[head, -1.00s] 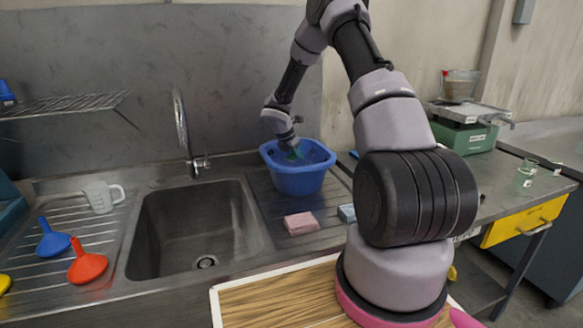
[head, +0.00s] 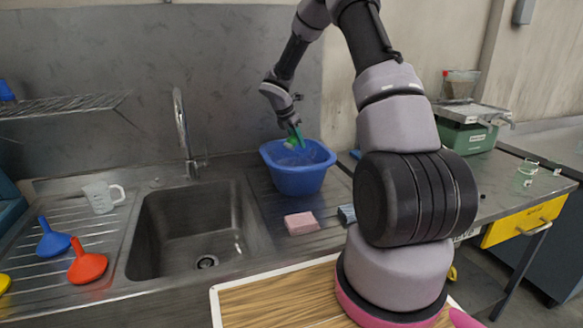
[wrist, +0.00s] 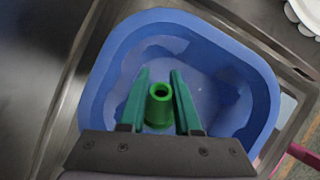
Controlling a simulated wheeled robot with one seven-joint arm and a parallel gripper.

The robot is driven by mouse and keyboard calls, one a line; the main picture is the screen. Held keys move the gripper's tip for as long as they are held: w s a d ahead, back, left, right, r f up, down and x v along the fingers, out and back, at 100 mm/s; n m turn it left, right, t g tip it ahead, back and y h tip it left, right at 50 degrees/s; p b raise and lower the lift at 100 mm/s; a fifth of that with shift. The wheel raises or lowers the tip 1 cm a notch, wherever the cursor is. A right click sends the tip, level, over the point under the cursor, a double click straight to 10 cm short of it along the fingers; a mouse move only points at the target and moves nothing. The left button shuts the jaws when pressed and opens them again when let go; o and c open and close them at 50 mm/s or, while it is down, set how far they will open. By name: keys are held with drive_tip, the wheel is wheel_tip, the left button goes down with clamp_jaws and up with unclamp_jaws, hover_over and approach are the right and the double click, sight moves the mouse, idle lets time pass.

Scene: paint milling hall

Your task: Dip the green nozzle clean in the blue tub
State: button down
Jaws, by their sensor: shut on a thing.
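The blue tub (head: 297,182) stands on the ribbed drainboard right of the sink. Pale, watery-looking liquid shows inside it in the wrist view, where the tub wall (wrist: 262,95) surrounds my gripper. My gripper (wrist: 159,90) has dark green fingers shut on the green nozzle (wrist: 160,108), a short bright green tube whose round open end faces the wrist camera. In the head view my gripper (head: 297,136) and the nozzle (head: 291,143) are above the tub, near its rim height. The nozzle's far end is hidden in the wrist view.
A pink sponge (head: 301,223) and a blue-grey one (head: 347,214) lie in front of the tub. The sink (head: 195,225) and tap (head: 182,135) are to its left. Funnels (head: 88,262) and a clear jug (head: 102,196) sit on the left drainboard.

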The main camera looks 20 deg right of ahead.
drive_tip(key=shift+r, duration=2.8)
drive_tip(key=shift+r, duration=2)
